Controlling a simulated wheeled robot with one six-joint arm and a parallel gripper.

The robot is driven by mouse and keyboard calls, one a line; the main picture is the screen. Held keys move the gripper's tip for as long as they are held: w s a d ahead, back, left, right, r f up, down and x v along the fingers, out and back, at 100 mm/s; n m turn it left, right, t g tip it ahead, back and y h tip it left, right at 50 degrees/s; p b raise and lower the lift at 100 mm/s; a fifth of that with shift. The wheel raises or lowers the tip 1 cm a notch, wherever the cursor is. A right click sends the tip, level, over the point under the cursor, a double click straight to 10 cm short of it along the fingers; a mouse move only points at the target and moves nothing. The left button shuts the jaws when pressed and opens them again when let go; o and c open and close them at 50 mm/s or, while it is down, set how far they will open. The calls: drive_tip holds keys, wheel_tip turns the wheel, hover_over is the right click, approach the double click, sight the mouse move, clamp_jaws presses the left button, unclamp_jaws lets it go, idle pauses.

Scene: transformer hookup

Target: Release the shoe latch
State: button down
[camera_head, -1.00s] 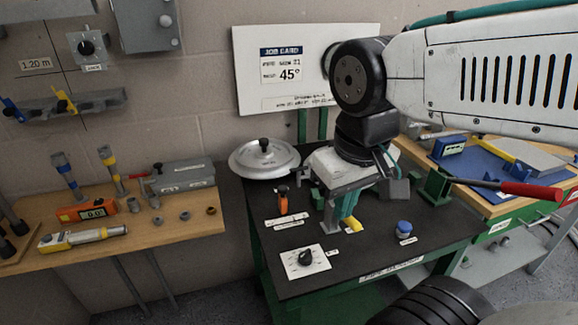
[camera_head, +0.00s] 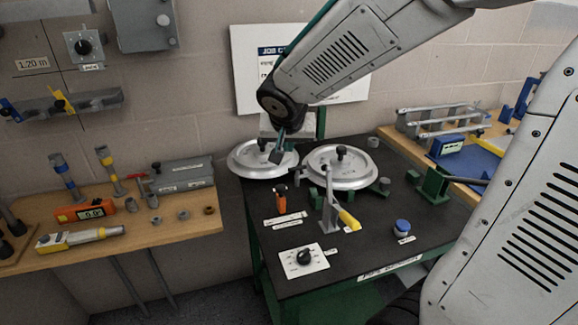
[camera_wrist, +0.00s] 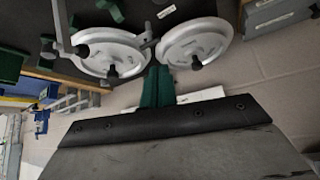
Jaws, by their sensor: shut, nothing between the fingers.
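I cannot tell for sure which part is the shoe latch; the labels are too small to read. On the black bench top (camera_head: 375,235) stand a small orange-handled upright lever (camera_head: 281,198) and a grey lever with a yellow handle (camera_head: 348,218), which slants down to the right. Two round silver discs with black knobs lie behind them, a left disc (camera_head: 245,160) and a right disc (camera_head: 338,178); both also show in the wrist view. My gripper (camera_head: 277,155) is shut and empty, pointing down over the left disc. Its teal fingers (camera_wrist: 158,75) lie together in the wrist view.
A dial plate (camera_head: 304,260) and a blue button (camera_head: 402,228) sit at the bench front. A green bracket (camera_head: 432,186) stands at the right. A wooden bench (camera_head: 130,230) with tools is at the left. The job card board (camera_head: 245,60) is behind my arm.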

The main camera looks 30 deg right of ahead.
sight(289, 170)
drive_tip(key=shift+f, duration=0.15)
drive_tip(key=x, duration=1.3)
drive_tip(key=shift+w+d+f, duration=0.2)
drive_tip(key=shift+w+f, duration=0.05)
drive_tip(key=shift+w+a+m+g+h, duration=0.1)
drive_tip(key=shift+w+m+g+h, duration=0.25)
drive_tip(key=shift+m, duration=0.55)
drive_tip(key=m, duration=0.1)
drive_tip(key=w+m+g+h, duration=0.1)
drive_tip(key=shift+a+m, duration=0.1)
drive_tip(key=shift+m, duration=0.2)
drive_tip(key=m+g, duration=0.1)
drive_tip(key=w+m+g+h, duration=0.1)
drive_tip(key=m, duration=0.1)
drive_tip(key=shift+w+m, duration=0.1)
drive_tip(key=shift+m, duration=0.2)
drive_tip(key=m+g, duration=0.1)
drive_tip(key=w+d+m+g, duration=0.1)
drive_tip(key=m, duration=0.1)
drive_tip(key=shift+m+h, duration=0.3)
drive_tip(key=shift+h, duration=0.05)
drive_tip(key=m+g, duration=0.1)
drive_tip(key=m, duration=0.1)
drive_tip(key=w+d+m+g, duration=0.1)
drive_tip(key=m+g, duration=0.1)
drive_tip(key=shift+d+m, duration=0.1)
drive_tip(key=shift+m, duration=0.2)
drive_tip(key=shift+s, duration=0.15)
